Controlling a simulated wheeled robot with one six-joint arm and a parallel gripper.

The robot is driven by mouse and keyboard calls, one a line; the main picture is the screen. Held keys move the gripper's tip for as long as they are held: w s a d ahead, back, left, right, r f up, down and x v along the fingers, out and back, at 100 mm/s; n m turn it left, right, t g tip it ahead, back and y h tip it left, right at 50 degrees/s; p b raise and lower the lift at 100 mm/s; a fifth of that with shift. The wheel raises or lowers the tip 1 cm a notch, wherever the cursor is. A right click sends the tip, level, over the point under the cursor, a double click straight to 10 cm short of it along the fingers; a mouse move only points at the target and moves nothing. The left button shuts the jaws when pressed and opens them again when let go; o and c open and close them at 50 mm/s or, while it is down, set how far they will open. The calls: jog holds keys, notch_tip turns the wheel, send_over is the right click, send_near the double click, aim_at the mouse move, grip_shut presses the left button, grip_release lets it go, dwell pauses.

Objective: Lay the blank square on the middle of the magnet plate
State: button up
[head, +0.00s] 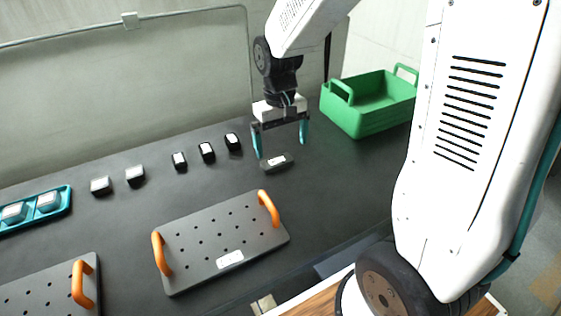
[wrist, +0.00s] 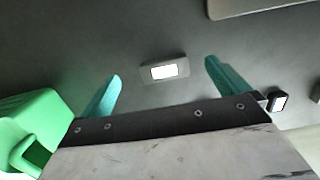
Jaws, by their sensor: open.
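In the wrist view the block (wrist: 165,71) shows between the fingertips (wrist: 163,68), apart from both. It looks like the blank, but I cannot read its label. A dark plate with rows of holes and two orange handles (head: 205,250) lies nearer, its top bare except for a white label. A second such plate (head: 40,290) is cut off at lower left. I cannot tell which is the magnet plate.
Behind lie several small blocks: two grey-topped (head: 101,186) and three dark with white labels (head: 206,152). A teal tray (head: 62,207) with pale-topped pieces is at far left. A green crate (head: 370,120) stands right of my gripper. The bench between blocks and plates is clear.

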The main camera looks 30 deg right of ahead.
aim_at(277, 160)
jog(key=w, duration=0.2)
jog(key=shift+w+r+t, duration=0.1)
jog(key=shift+w+t, duration=0.2)
jog(key=shift+t, duration=0.1)
jog(key=shift+w, duration=0.1)
notch_tip(277, 160, down, 8)
jog(key=shift+r, duration=0.15)
jog(key=c, duration=1.4)
jog(key=shift+r, duration=0.25)
